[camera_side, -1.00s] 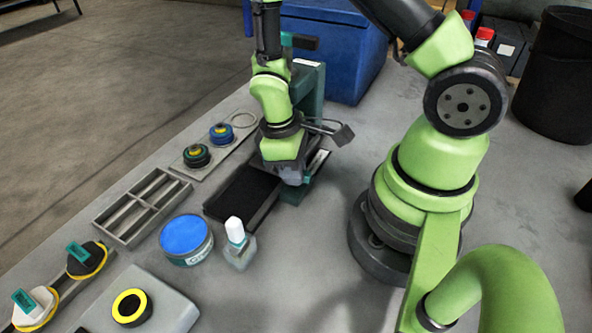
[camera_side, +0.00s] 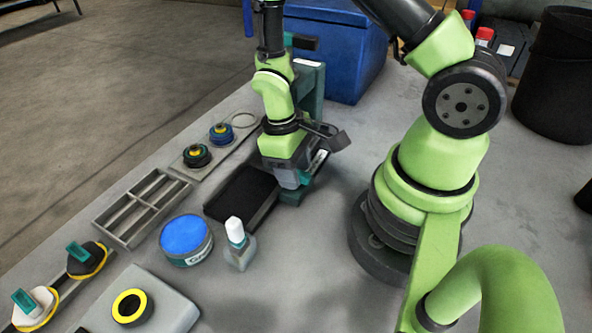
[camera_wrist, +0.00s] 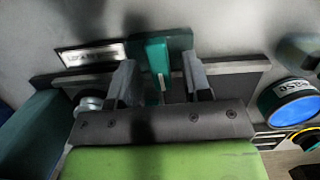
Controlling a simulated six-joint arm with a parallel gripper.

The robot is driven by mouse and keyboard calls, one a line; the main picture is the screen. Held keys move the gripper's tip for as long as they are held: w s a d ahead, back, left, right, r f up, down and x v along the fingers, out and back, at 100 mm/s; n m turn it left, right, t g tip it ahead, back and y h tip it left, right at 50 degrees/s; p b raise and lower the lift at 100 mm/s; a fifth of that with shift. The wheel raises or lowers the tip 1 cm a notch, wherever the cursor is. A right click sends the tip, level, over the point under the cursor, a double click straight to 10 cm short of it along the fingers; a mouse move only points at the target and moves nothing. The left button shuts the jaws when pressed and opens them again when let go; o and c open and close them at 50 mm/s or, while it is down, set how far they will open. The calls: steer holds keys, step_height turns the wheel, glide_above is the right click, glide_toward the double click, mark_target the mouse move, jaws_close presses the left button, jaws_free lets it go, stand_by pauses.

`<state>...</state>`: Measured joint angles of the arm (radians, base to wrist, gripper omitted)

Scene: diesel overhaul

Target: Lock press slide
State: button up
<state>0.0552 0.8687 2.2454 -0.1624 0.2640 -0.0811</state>
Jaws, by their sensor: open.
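The teal press (camera_side: 314,90) stands at the back of the bench, with a dark flat bed (camera_side: 240,195) in front of it. In the wrist view a teal upright tab (camera_wrist: 156,57) lies between my two fingers, in front of a dark plate. I cannot tell if the fingers touch it. A labelled plate (camera_wrist: 92,54) is left of the tab; its text is hard to read. My gripper (camera_wrist: 159,78) is open, with one finger on each side of the tab. In the side view my gripper (camera_side: 290,180) is low at the press, its fingertips mostly hidden.
A grey divided tray (camera_side: 142,207), a blue-lidded tub (camera_side: 186,240) and a white-capped bottle (camera_side: 238,246) stand left and front of the press. Ringed parts (camera_side: 197,156) lie on a plate behind. A blue bin (camera_side: 345,50) is behind the press.

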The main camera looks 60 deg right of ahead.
steer(key=shift+s+v, duration=0.2)
steer(key=shift+v, duration=0.7)
steer(key=shift+s+v, duration=0.2)
steer(key=shift+v, duration=0.75)
steer(key=shift+s+v, duration=0.15)
steer(key=shift+v, duration=0.75)
steer(key=shift+r, duration=0.1)
steer(key=shift+s+v, duration=0.2)
steer(key=shift+v, duration=0.8)
steer(key=shift+s+v, duration=0.2)
steer(key=shift+v, duration=0.75)
steer(key=shift+d+r, duration=0.1)
